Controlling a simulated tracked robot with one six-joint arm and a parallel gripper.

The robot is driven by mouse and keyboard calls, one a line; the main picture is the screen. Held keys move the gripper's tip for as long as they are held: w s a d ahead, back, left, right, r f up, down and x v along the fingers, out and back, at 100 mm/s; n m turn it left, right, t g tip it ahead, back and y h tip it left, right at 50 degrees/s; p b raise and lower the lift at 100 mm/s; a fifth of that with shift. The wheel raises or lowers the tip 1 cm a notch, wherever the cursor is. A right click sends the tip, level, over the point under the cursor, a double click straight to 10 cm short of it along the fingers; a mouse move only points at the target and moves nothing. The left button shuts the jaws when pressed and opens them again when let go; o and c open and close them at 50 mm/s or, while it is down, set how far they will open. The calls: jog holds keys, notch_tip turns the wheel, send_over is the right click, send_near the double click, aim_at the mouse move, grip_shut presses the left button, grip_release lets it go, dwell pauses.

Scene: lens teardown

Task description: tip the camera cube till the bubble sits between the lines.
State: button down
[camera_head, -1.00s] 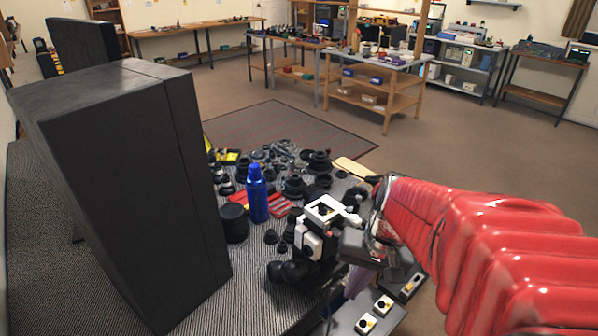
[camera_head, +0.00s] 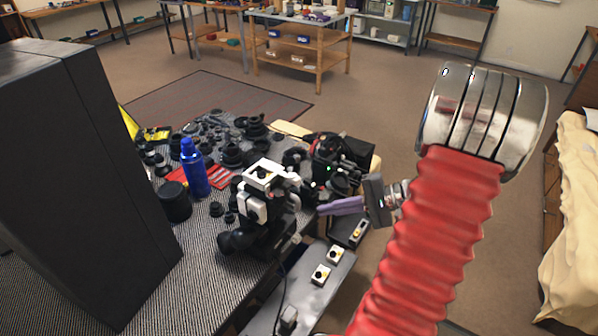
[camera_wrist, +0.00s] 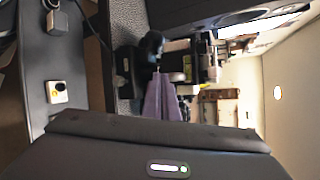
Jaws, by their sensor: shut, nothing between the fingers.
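A white square frame (camera_head: 262,174) sits on top of a black-and-white camera-like device (camera_head: 254,207), which stands near the table's right edge and seems to be the camera cube. The bubble and its lines are too small to make out. My gripper (camera_head: 321,210), with purple fingers, is to the right of the device, pointing left towards it. The fingers are shut and empty, with a gap to the device in the head view. The wrist view shows the purple fingers (camera_wrist: 163,78) together, with dark shapes beyond them that I cannot identify surely.
A blue bottle (camera_head: 194,168) and a black cylinder (camera_head: 174,201) stand left of the device. Several black lens parts crowd the table behind. A big dark box (camera_head: 95,200) blocks the left. A grey bench with button boxes (camera_head: 321,274) lies below right.

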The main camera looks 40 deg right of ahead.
jog(key=w+d+r+n+t, duration=0.1)
jog(key=w+d+r+t, duration=0.2)
jog(key=d+r+t, duration=0.3)
jog(key=shift+d+r+n, duration=0.15)
jog(key=shift+d+n, duration=0.25)
jog(key=shift+d, duration=0.1)
jog(key=shift+w+a, duration=0.1)
jog(key=w+a, duration=0.6)
jog(key=a, duration=0.3)
jog(key=shift+w, duration=0.4)
jog(key=shift+a+r, duration=0.1)
jog(key=shift+a, duration=0.1)
